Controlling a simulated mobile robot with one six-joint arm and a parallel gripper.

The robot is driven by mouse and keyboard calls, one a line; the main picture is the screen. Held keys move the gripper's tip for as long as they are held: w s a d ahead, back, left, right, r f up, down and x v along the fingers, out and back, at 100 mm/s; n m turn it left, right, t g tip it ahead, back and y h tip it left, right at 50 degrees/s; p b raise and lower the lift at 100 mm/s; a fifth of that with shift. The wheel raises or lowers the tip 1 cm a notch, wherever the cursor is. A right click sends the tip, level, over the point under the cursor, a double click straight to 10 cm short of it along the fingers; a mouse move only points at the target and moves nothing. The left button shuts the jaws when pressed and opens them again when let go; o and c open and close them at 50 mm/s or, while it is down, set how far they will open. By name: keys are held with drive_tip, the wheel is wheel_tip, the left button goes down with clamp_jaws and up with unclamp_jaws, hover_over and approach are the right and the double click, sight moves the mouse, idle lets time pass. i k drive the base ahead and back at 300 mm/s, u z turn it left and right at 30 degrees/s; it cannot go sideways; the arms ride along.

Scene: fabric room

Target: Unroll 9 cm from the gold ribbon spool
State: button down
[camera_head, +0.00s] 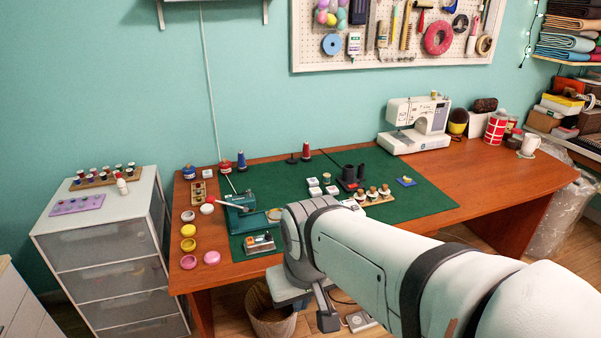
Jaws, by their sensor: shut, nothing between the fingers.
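I cannot tell for certain which item is the gold ribbon spool. A small tan-gold round item (275,214) lies on the green mat, close to my arm. Small spools with tan tops (372,192) stand in a wooden rack at the mat's right part. My gripper (327,321) hangs low in front of the desk's front edge, below the desktop. It is apart from all of these items. It looks shut and empty, though its fingertips are small here. My arm hides part of the mat and the front of the desk.
A teal box-like device (240,208) and a metallic device (259,243) stand on the mat's left. Small bowls (188,245) line the desk's left end. A sewing machine (416,125) stands at the back. A basket (268,318) sits on the floor near my gripper.

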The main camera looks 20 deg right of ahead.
sight(384, 190)
drive_tip(key=k, duration=0.55)
drive_tip(key=z, duration=0.65)
drive_tip(key=i, duration=1.6)
drive_tip(key=u, duration=0.4)
